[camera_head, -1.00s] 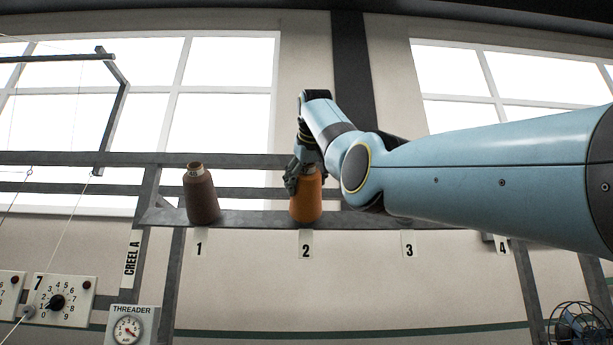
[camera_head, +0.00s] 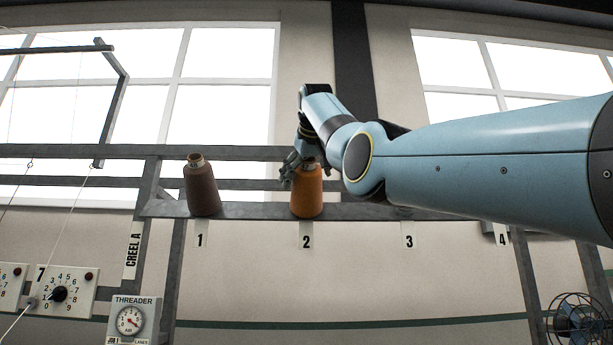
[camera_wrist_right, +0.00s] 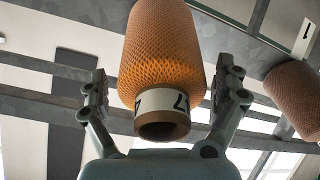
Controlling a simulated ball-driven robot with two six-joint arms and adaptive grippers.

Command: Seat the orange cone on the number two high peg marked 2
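The orange cone (camera_head: 307,196) stands upright on the creel shelf above the label 2 (camera_head: 306,235). The peg itself is hidden, inside or behind the cone. My right gripper (camera_head: 298,170) is at the cone's top, a little to its left in the head view. In the right wrist view the orange cone (camera_wrist_right: 163,50) shows its tube end with a white band towards me. There the open fingers of my right gripper (camera_wrist_right: 163,88) stand on both sides with gaps to the cone. My left gripper is not in view.
A brown cone (camera_head: 202,188) stands above label 1, left of the orange cone. The grey shelf rail (camera_head: 255,210) runs on past labels 3 (camera_head: 408,235) and 4. A threader box (camera_head: 132,320), a dial panel (camera_head: 66,290) and a fan (camera_head: 575,322) are lower.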

